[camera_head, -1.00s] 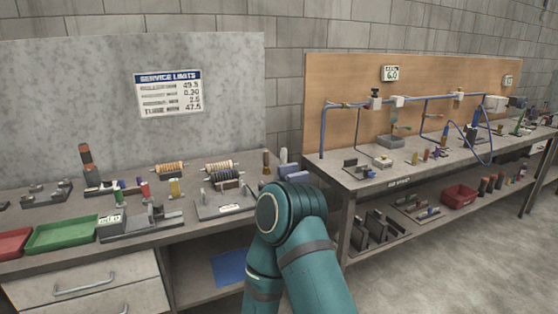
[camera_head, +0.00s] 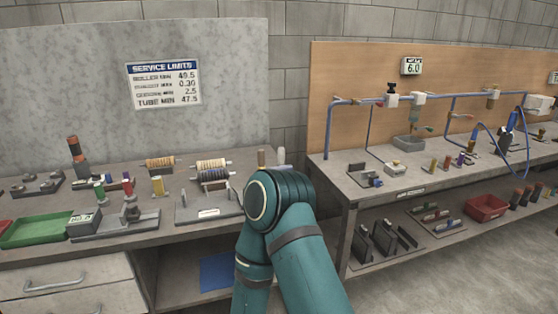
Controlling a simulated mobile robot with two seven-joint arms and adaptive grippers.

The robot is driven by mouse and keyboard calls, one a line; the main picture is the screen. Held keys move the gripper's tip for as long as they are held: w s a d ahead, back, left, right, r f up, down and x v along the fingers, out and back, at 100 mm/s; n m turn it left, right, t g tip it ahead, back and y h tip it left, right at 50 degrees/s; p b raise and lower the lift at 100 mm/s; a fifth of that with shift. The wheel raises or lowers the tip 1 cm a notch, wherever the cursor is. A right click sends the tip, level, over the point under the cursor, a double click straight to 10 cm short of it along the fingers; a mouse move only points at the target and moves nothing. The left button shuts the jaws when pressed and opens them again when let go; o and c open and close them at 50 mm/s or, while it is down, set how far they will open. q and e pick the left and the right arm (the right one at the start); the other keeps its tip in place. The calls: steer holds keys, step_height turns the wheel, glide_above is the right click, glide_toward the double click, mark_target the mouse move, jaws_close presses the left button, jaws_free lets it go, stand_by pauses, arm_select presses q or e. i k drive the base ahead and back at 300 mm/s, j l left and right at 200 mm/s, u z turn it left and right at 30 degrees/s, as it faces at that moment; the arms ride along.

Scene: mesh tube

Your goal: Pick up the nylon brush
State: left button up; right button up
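I cannot tell for certain which object is the nylon brush. Neither gripper is in view; only my arm's bent joint and links show in front, apart from these pieces in the picture.
A green tray (camera_head: 36,232) and small coloured cylinders stand on the left bench. The right bench (camera_head: 385,190) carries blue tubing (camera_head: 372,101) on a wooden board, with a red bin (camera_head: 486,207) on its lower shelf. Open floor (camera_head: 450,280) lies at lower right.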

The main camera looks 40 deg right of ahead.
mark_target(281, 152)
steer(key=l+u, duration=0.15)
steer(key=l, duration=0.3)
steer(key=l+u, duration=0.1)
steer(key=l, duration=0.3)
steer(key=k+l+u, duration=0.15)
steer(key=l, duration=0.3)
steer(key=l+u, duration=0.1)
steer(key=l, duration=0.3)
steer(key=k+l+u, duration=0.15)
steer(key=l, duration=0.25)
steer(key=k+l+u, duration=0.1)
steer(key=l, duration=0.3)
steer(key=k+l+u, duration=0.15)
steer(key=l, duration=0.25)
